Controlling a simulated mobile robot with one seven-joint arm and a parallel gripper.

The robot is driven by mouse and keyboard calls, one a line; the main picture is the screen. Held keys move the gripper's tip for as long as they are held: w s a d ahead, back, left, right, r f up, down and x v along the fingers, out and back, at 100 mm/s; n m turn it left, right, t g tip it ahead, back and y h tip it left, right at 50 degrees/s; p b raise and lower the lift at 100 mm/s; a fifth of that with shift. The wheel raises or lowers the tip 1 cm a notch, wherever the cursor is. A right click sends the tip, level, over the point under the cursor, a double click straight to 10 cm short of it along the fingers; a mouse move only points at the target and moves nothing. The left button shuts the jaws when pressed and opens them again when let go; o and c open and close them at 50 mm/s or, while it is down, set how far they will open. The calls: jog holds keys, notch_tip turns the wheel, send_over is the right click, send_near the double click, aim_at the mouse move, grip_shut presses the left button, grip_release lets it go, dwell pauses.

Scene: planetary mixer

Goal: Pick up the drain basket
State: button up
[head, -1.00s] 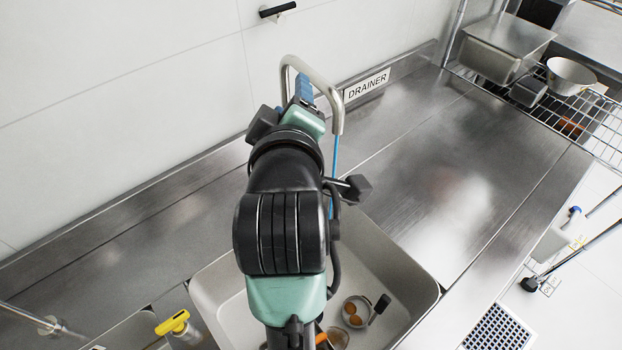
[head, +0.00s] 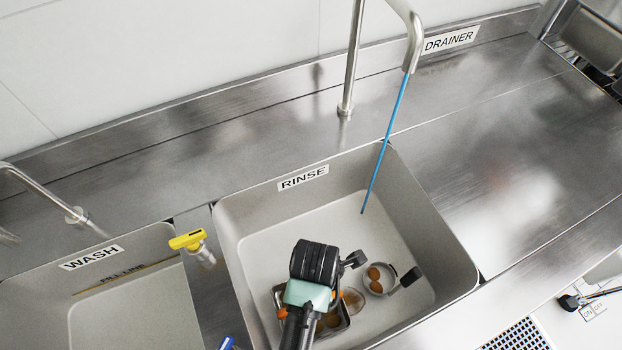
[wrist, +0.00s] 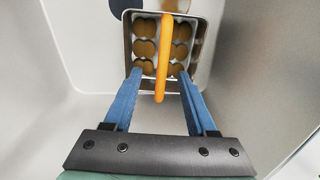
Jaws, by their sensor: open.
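The drain basket (head: 343,322) is a small box-shaped basket with an orange handle on the floor of the rinse sink, partly hidden by my arm in the head view. In the wrist view the basket (wrist: 208,22) shows a pale rim and several round brown shapes inside. Its orange handle (wrist: 165,50) runs lengthwise over the middle. My gripper (wrist: 160,74) is open, with its blue fingers on either side of the handle, apart from it. The fingertips overlap the basket's near edge in the picture; I cannot tell their height above it. The head view hides the fingers.
The rinse sink's walls (head: 235,215) enclose both. A blue hose (head: 385,145) hangs from the faucet into the sink. A yellow-topped fitting (head: 188,240) stands on the left divider.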

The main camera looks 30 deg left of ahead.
jog(key=shift+f, duration=0.95)
jog(key=shift+s+a+f+b, duration=0.15)
jog(key=shift+s+f, duration=0.1)
jog(key=shift+f, duration=1.1)
jog(key=shift+s+d+f+b, duration=0.15)
jog(key=shift+s+f, duration=0.1)
jog(key=shift+f, duration=1.05)
jog(key=shift+a, duration=0.1)
jog(key=shift+c, duration=0.4)
grip_shut()
